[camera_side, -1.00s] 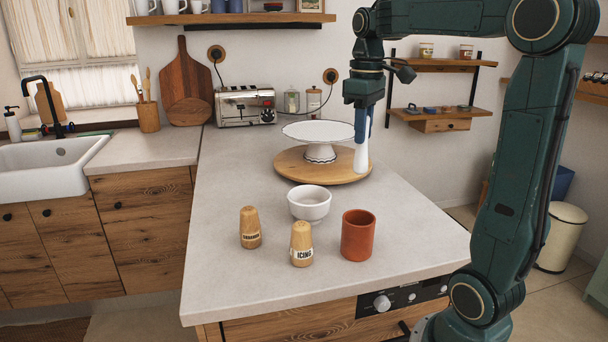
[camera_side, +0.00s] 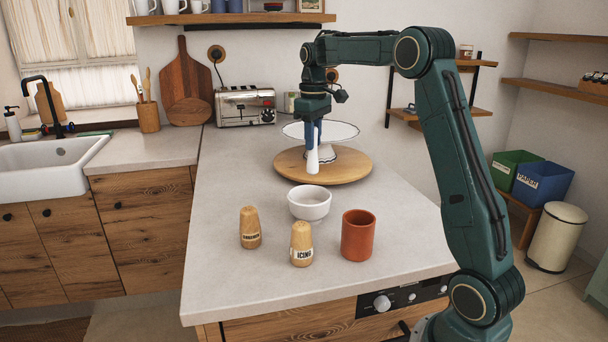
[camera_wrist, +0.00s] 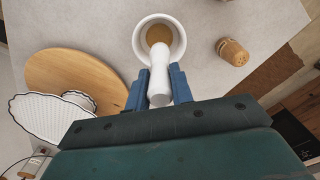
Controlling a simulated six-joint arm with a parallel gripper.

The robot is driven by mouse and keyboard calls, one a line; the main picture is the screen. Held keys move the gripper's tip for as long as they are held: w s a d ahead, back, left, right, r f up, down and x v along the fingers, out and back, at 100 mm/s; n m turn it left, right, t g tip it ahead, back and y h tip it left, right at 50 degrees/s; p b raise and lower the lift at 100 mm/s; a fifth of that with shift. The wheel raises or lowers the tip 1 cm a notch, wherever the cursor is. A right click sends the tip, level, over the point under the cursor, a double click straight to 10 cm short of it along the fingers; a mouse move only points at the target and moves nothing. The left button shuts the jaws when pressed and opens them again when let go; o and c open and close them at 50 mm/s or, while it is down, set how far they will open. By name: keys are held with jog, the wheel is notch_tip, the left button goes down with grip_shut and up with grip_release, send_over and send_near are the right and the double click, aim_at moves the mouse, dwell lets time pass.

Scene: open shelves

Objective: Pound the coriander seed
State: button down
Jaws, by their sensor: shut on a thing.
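My gripper (camera_side: 313,135) is shut on a white pestle (camera_side: 312,160), which hangs upright from the fingers. In the wrist view the pestle (camera_wrist: 159,75) sits between the blue fingers and points toward a white mortar (camera_wrist: 178,35). The mortar also stands on the counter in the side view (camera_side: 309,204), nearer the camera than the pestle. Brown stuff, likely the coriander seed (camera_wrist: 158,34), lies in the bottom of the mortar in the wrist view. In the side view the pestle is above and behind the mortar, in front of the cake stand.
A round wooden board (camera_side: 345,170) with a white cake stand (camera_side: 335,131) is behind the mortar. Two wooden shakers (camera_side: 250,228), one labelled ICING (camera_side: 302,246), and a terracotta cup (camera_side: 358,237) stand in front. The counter's left side is clear.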

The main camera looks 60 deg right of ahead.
jog(key=shift+w+d+f, duration=0.2)
jog(key=shift+w+f, duration=0.2)
jog(key=shift+w, duration=0.2)
jog(key=shift+f, duration=0.15)
notch_tip(320, 180, down, 11)
dwell(1.2)
jog(key=shift+f, duration=0.35)
dwell(1.1)
jog(key=shift+s+d, duration=0.35)
jog(key=shift+s, duration=0.05)
jog(key=shift+w+f, duration=0.1)
dwell(0.4)
jog(key=shift+w, duration=0.6)
jog(key=shift+a, duration=0.25)
